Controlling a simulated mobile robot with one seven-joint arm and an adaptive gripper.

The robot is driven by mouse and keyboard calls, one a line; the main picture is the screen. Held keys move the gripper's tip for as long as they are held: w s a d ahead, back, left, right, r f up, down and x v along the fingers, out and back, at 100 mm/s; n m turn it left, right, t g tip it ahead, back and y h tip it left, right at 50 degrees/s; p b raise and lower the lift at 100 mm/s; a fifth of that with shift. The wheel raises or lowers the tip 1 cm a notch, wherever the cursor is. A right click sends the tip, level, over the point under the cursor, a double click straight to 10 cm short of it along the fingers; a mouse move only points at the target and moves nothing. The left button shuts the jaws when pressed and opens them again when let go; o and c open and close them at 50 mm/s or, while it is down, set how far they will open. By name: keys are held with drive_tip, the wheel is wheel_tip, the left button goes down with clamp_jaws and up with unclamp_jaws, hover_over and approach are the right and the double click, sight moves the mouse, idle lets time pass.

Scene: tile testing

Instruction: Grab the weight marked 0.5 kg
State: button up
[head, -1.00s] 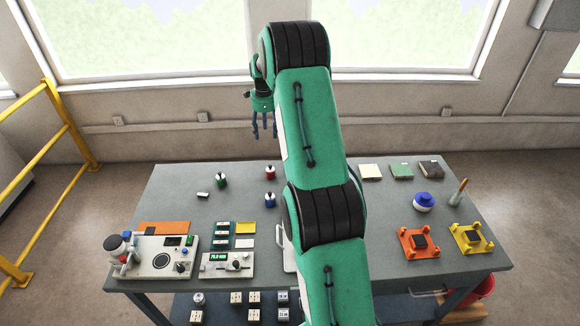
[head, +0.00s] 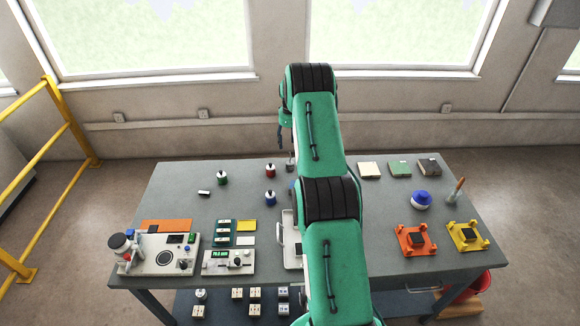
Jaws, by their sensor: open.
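My gripper (head: 285,148) points down, open, a little right of the red weight in the picture and apparently above the table's back part. It is partly hidden behind my arm. I see nothing held in it.
A small black-and-white item (head: 204,193) lies near the green weight. Instruments (head: 158,255) fill the front left. Flat blocks (head: 400,169), a blue-topped container (head: 421,199) and orange (head: 416,241) and yellow (head: 467,236) stands are right. My arm covers the table's middle.

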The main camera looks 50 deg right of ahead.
sight(290, 163)
drive_tip(key=shift+f, duration=0.1)
drive_tip(key=shift+f+p, duration=0.3)
drive_tip(key=shift+f, duration=3.9)
drive_tip(key=shift+f, duration=0.15)
drive_tip(key=shift+f+p, duration=0.4)
drive_tip(key=shift+f, duration=2.05)
drive_tip(key=shift+c, duration=0.5)
clamp_jaws()
